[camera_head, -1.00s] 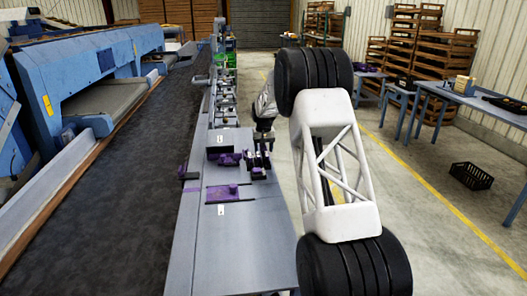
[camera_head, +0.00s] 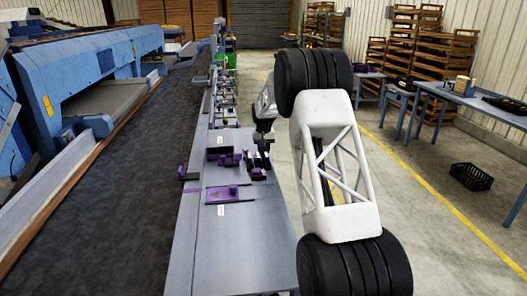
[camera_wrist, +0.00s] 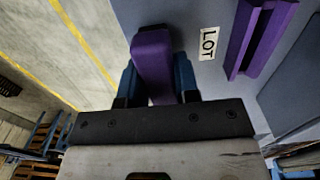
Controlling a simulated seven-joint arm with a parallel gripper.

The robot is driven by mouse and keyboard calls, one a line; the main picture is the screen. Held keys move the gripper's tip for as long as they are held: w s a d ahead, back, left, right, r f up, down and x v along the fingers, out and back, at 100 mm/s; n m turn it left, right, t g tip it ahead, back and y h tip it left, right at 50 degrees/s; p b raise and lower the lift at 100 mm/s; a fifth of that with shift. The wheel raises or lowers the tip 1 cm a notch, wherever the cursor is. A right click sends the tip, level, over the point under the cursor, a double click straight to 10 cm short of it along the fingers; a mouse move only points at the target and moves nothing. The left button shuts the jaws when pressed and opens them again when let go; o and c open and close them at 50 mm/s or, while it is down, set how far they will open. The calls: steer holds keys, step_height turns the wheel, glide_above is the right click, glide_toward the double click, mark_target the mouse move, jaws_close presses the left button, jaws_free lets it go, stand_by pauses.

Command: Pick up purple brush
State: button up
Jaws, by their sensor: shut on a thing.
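The purple brush (camera_wrist: 153,60) is in the wrist view, a long purple block lying between the two blue fingers. My gripper (camera_wrist: 157,82) is shut on it. The brush's near end is hidden by the dark gripper body, and a dark part shows at its far end. In the head view my gripper (camera_head: 262,142) is over the right edge of the grey bench. The brush is too small there to tell apart from other purple items, and I cannot tell how far it is above the bench.
A purple holder (camera_wrist: 262,38) lies beside a LOT label (camera_wrist: 208,43) on the bench. A purple-edged tray (camera_head: 230,194) lies on the grey bench (camera_head: 235,245), whose near part is clear. A dark conveyor belt (camera_head: 120,190) runs along its left. Open floor is to the right.

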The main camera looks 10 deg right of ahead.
steer(key=shift+r, duration=0.1)
steer(key=shift+r, duration=5.15)
steer(key=o, duration=0.4)
steer(key=c, duration=0.3)
steer(key=shift+s+a+n, duration=0.3)
steer(key=shift+s+a, duration=0.05)
steer(key=shift+a, duration=0.15)
steer(key=s+a+f+n, duration=0.1)
steer(key=s+a+n, duration=0.4)
steer(key=s, duration=0.5)
steer(key=s+a+f+n, duration=0.1)
steer(key=s+a+n, duration=0.5)
steer(key=s+a, duration=0.2)
steer(key=s+a+f+n, duration=0.1)
steer(key=s+a+n, duration=0.5)
steer(key=s, duration=0.7)
steer(key=shift+s+a+f, duration=0.1)
steer(key=shift+a+f, duration=0.25)
steer(key=shift+a, duration=0.35)
